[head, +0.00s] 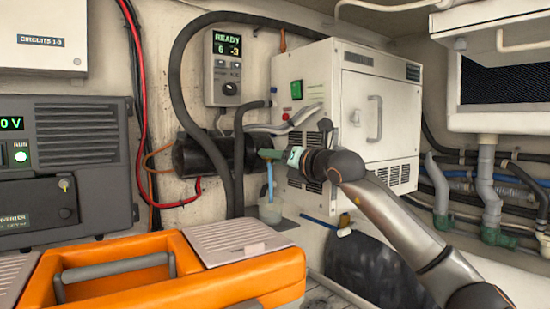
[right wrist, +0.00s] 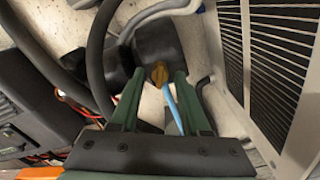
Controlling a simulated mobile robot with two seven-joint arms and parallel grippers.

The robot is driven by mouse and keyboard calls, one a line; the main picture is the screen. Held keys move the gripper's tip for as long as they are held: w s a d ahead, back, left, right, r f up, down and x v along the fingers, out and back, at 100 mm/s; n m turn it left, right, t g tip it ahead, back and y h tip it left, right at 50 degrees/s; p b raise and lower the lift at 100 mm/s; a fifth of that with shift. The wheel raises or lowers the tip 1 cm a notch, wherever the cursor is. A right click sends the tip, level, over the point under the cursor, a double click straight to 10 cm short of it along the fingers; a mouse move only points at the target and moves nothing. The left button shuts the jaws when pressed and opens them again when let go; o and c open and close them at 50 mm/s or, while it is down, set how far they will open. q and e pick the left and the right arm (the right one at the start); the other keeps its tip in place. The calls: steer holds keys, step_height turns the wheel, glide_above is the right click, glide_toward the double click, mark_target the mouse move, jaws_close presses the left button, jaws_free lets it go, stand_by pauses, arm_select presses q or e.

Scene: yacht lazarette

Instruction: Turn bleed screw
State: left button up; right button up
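The bleed screw (right wrist: 159,73) is a small brass-coloured knob on the dark cylindrical pump (right wrist: 158,40), with a light blue tube (right wrist: 173,108) running from it. In the head view the pump (head: 195,155) is on the back wall, left of the white cabinet. My right gripper (right wrist: 160,78) points at the screw, its two green fingers apart with the knob between or just beyond their tips. Narrow gaps show beside the knob; contact is not clear. In the head view my right gripper (head: 268,154) reaches the pump's right end and hides the screw. My left gripper is not in view.
The blue tube (head: 270,182) hangs into a clear jar (head: 270,211) below. The white cabinet (head: 362,110) stands close to my right arm. Dark hoses (head: 178,80) loop around the pump. An orange toolbox (head: 200,285) fills the front. A control panel reading READY (head: 228,65) hangs above.

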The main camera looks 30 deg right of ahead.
jaws_close()
stand_by(0.4)
steer(key=n, duration=0.5)
steer(key=shift+b, duration=0.4)
steer(key=shift+o, duration=1.1)
jaws_free()
